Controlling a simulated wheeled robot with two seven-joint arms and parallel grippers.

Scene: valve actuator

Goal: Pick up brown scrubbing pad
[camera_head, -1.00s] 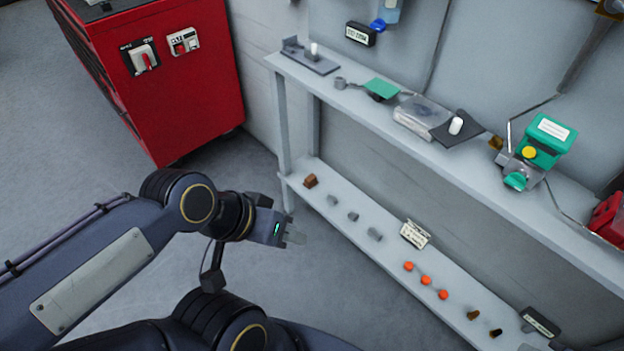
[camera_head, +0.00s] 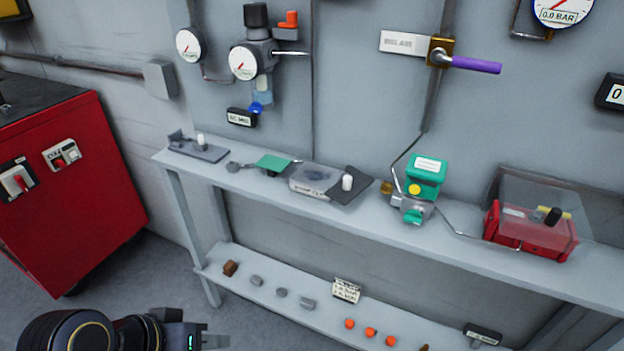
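A small brown block (camera_head: 230,268), which looks like the brown scrubbing pad, sits at the left end of the lower shelf (camera_head: 250,300). Nothing covers it. My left gripper (camera_head: 214,341) is at the bottom edge of the view, below the brown block in the picture and apart from it. Its fingers point right and hold nothing that I can see. They are small and partly cut off, so their opening is unclear. My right gripper is not in view.
Several small grey pieces (camera_head: 282,293) and orange pieces (camera_head: 370,332) line the lower shelf, with a label card (camera_head: 346,290). The upper shelf (camera_head: 450,245) overhangs, carrying a green valve actuator (camera_head: 426,180) and a red box (camera_head: 530,232). A red cabinet (camera_head: 80,200) stands left.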

